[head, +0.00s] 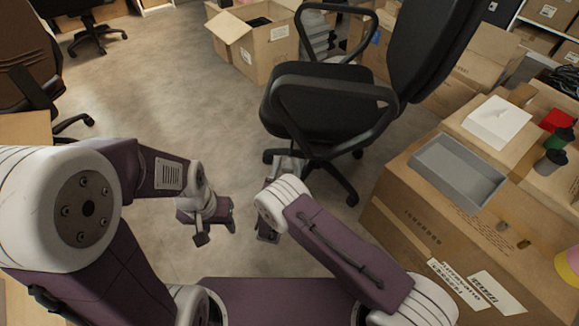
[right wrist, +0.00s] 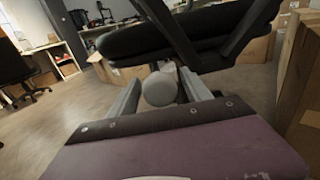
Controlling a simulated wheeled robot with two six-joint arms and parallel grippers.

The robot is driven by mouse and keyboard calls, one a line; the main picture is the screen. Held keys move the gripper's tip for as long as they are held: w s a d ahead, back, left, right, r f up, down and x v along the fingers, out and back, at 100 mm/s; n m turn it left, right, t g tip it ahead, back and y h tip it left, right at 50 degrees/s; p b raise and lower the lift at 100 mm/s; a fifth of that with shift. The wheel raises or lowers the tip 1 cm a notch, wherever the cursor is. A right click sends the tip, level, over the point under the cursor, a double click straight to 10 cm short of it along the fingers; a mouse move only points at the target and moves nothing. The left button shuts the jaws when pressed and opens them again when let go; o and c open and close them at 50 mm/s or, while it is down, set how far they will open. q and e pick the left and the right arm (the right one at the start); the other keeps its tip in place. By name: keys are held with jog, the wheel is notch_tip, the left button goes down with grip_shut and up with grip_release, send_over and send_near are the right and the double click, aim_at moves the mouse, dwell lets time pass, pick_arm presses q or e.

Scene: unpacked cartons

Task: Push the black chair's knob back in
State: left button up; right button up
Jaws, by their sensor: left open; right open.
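The black chair (head: 318,118) stands upright right of centre in the head view, its backrest to the right. In the right wrist view the seat edge (right wrist: 135,42) spans the top. A grey rounded knob (right wrist: 160,89) shows beneath the seat, between my right gripper's fingers in the picture. My right gripper (right wrist: 160,85) is open; I cannot tell whether it touches the knob. In the head view my right gripper (head: 284,165) is at the seat's lower front, and the knob cannot be made out. My left gripper (head: 226,217) is open and empty, above the floor left of the chair.
A large carton (head: 405,225) stands at right, with a grey tray (head: 459,170) and cups on top. An open carton (head: 252,45) stands behind the chair. A brown chair (head: 25,70) is at far left. The floor (head: 175,100) between is clear.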

aim_at(286, 171)
jog(key=shift+w+d, duration=0.15)
jog(key=shift+w, duration=0.5)
grip_shut()
jog(key=b+x, duration=0.2)
jog(key=x, duration=0.2)
jog(key=shift+w+r, duration=0.1)
jog(key=shift+w, duration=0.1)
grip_release()
jog(key=p+v, duration=0.3)
jog(key=v, duration=0.5)
jog(key=shift+s+a, duration=0.2)
jog(key=shift+s, duration=0.3)
